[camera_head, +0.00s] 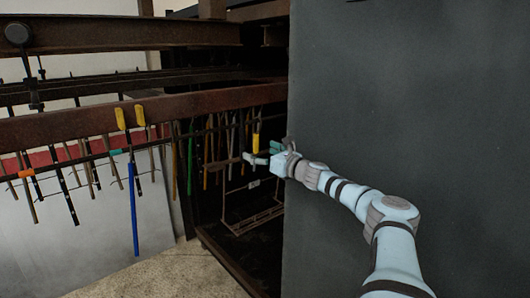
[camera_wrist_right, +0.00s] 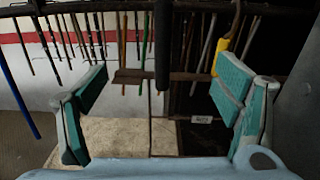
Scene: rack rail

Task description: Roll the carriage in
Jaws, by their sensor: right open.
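No part can be told for certain as the carriage. A wire frame (camera_head: 255,215) with a small pale label hangs low in the dark bay, left of the grey panel; it may belong to it. Rusty rail beams (camera_head: 60,122) run across the left, with long tools hanging from them. My right gripper (camera_head: 264,155) is open at the panel's left edge, in front of the bay. In the right wrist view its teal-padded fingers (camera_wrist_right: 160,90) are wide apart. A dark upright bar (camera_wrist_right: 163,50) shows between them, with no visible contact. My left gripper is out of view.
The big dark grey panel (camera_head: 450,110) fills the right side, close to my right arm. A yellow-handled tool (camera_head: 256,138) hangs near the gripper. A blue rod (camera_head: 133,210) hangs farther left. Bare floor (camera_head: 170,275) shows at the bottom.

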